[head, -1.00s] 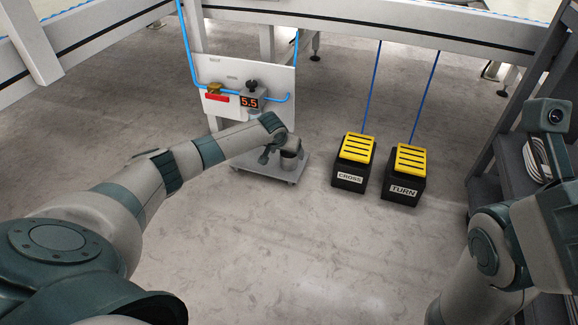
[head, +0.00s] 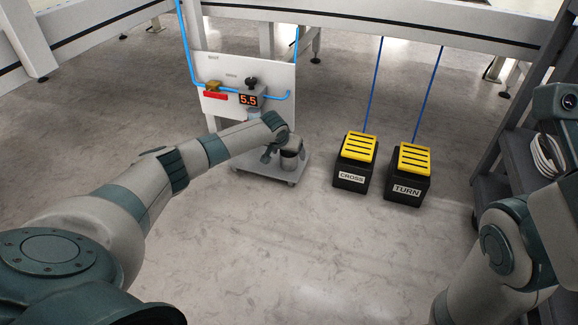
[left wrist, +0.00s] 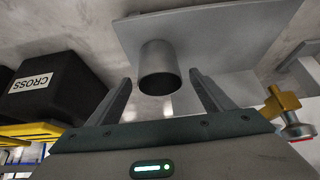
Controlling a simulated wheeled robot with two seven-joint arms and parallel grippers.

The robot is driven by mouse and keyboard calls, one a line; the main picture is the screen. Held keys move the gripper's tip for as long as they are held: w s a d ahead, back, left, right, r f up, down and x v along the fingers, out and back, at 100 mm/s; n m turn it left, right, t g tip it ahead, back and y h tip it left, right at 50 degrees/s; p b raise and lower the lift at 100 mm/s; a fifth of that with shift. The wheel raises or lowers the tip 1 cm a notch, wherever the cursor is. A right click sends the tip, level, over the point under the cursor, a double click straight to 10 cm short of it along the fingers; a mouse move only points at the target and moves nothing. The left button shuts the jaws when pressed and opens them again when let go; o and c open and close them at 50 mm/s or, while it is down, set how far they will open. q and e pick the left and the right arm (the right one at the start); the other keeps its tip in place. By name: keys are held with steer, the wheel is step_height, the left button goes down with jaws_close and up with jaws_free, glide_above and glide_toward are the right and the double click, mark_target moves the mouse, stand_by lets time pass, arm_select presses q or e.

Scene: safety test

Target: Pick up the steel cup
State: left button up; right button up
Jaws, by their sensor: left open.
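The steel cup (head: 289,161) is a small grey cylinder standing on a low grey wheeled platform (head: 262,163) in the head view. My left gripper (head: 284,150) is at the cup and partly covers it. In the left wrist view, the cup (left wrist: 160,66) appears between the two open fingers of my left gripper (left wrist: 161,80), with visible gaps on both sides. I see no contact between the fingers and the cup. My right arm shows at the right edge of the head view, but its fingers are not seen.
A white panel (head: 225,78) with a blue hose, a red-handled valve and a display reading 5.5 (head: 249,100) stands behind the platform. Black boxes with yellow tops, marked CROSS (head: 352,179) and TURN (head: 406,190), stand to its right. The floor in front is clear.

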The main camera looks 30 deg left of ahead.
arm_select(q)
steer(key=shift+b+x, duration=0.6)
steer(key=shift+x, duration=0.4)
steer(key=c, duration=1.1)
